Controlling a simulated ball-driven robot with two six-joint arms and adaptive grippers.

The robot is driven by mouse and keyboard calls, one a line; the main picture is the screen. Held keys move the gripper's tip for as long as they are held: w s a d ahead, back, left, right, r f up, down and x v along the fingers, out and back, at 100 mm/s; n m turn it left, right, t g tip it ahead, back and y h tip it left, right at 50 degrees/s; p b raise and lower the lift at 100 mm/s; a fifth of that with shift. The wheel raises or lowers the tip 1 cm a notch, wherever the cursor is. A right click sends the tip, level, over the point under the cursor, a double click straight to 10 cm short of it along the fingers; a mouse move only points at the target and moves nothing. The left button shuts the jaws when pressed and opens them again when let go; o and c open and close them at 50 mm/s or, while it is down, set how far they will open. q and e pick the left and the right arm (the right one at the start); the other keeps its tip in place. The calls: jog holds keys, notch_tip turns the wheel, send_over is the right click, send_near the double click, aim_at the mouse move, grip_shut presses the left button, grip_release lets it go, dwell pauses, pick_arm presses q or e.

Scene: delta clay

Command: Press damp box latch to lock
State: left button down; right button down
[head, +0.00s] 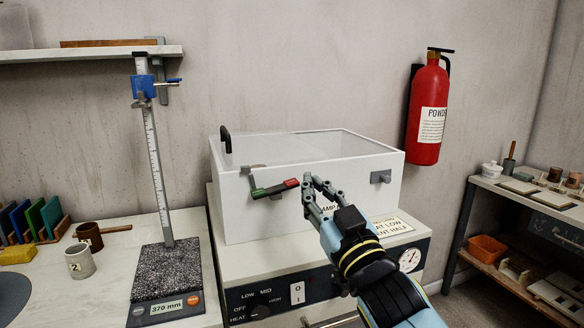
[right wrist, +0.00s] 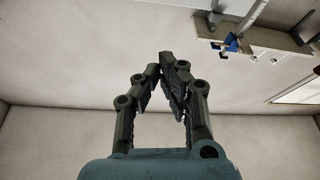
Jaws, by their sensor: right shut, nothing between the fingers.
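A grey catch (head: 381,176) sits farther right. My right gripper (head: 309,181) is shut and empty, its tips just right of the red end; whether they touch it I cannot tell. In the right wrist view the fingers (right wrist: 166,62) converge before bare wall. My left gripper is not in view.
The heater panel (head: 262,308) lies below the box, with a dial gauge (head: 409,260) at right. A tall height gauge (head: 152,150) stands on the left bench. A red extinguisher (head: 428,110) hangs on the wall. Shelving (head: 520,210) stands far right.

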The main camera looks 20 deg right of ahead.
jog(key=shift+f, duration=0.1)
notch_tip(320, 180, up, 3)
send_over(275, 189)
jog(key=s+d, duration=0.2)
jog(key=d, duration=0.1)
jog(key=shift+d+f+b, duration=0.25)
jog(key=shift+f, duration=0.7)
jog(key=shift+d+f+b, duration=0.25)
jog(key=shift+f, duration=0.7)
